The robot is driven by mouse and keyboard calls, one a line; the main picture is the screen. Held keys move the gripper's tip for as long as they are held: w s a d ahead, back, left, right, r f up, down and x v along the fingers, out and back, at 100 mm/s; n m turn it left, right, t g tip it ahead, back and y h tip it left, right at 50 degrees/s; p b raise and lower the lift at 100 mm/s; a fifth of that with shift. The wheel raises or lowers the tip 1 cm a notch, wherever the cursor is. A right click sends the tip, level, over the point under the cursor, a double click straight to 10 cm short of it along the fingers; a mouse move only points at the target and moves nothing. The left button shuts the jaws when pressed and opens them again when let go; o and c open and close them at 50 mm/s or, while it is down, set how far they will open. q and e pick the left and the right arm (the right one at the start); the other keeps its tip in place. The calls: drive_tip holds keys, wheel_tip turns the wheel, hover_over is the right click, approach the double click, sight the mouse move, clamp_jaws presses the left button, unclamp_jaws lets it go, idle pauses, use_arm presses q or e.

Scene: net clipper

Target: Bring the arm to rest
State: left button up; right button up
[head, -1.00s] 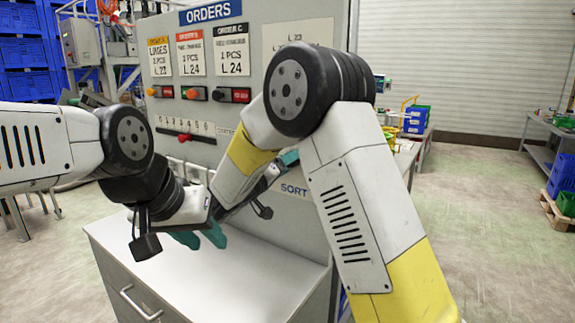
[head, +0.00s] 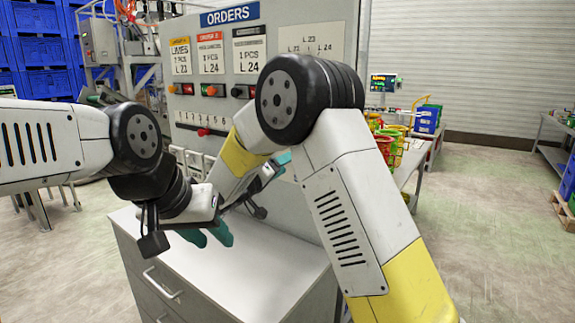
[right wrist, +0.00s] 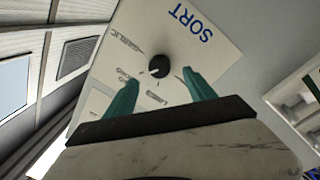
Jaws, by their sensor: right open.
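My left arm reaches in from the left in the head view. Its gripper (head: 207,236) has two teal fingers spread apart with nothing between them, over the white cabinet top. My right arm is folded across the middle of the head view and hides most of its own gripper; a teal finger (head: 284,158) shows behind it. In the right wrist view the right gripper (right wrist: 160,84) is open and empty. Its fingertips point at the SORT plate (right wrist: 190,48) with a black knob (right wrist: 158,66), which appears between the fingers. I cannot tell the gap to the panel.
The grey ORDERS panel (head: 265,104) stands upright behind the cabinet (head: 255,258), with order cards, switches and a red-handled slider (head: 203,132). A side table (head: 412,160) with coloured crates stands to the right. Blue bins (head: 40,50) fill the back left.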

drive_tip(key=s+d+f+m+g+y, duration=0.1)
drive_tip(key=s+d+g, duration=0.5)
drive_tip(key=d, duration=0.5)
drive_tip(key=s+d+f+m+g+y, duration=0.15)
drive_tip(key=s+d+g, duration=0.25)
drive_tip(key=s+d, duration=0.55)
drive_tip(key=s+a+y, duration=0.2)
drive_tip(key=s+y, duration=0.3)
drive_tip(key=s, duration=0.3)
drive_tip(key=s+a+t+y, duration=0.1)
drive_tip(key=s+a+y, duration=0.1)
drive_tip(key=s+y, duration=0.4)
drive_tip(key=s+r, duration=0.1)
drive_tip(key=s, duration=0.2)
drive_tip(key=shift+n, duration=0.35)
